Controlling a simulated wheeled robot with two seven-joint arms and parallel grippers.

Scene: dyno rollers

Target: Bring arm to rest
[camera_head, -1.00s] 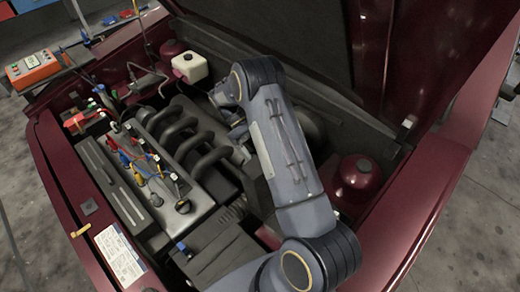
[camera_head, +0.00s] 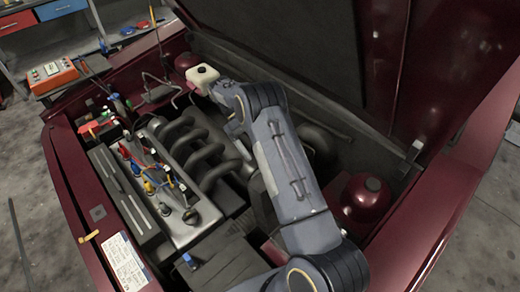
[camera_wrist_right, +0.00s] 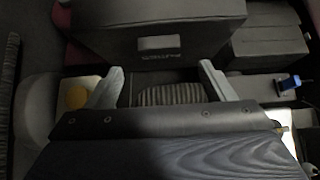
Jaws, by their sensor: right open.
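My right arm (camera_head: 288,165) reaches over the open engine bay of a dark red car in the head view. It bends at the elbow near the white-capped reservoir, and its gripper is hidden from the head view. In the right wrist view my right gripper (camera_wrist_right: 162,82) is open, with its two pale fingers apart and nothing between them. A ribbed dark hose (camera_wrist_right: 172,95) lies beyond the fingers, and a dark box (camera_wrist_right: 155,30) with a small label stands ahead. My left gripper is not in view.
The engine (camera_head: 165,175) with curved pipes and coloured wires fills the bay's left. The raised hood (camera_head: 310,50) stands behind my arm. A white reservoir (camera_head: 203,78) is close to my elbow. A red dome (camera_head: 366,197) lies right of the arm. An orange meter (camera_head: 53,74) rests at upper left.

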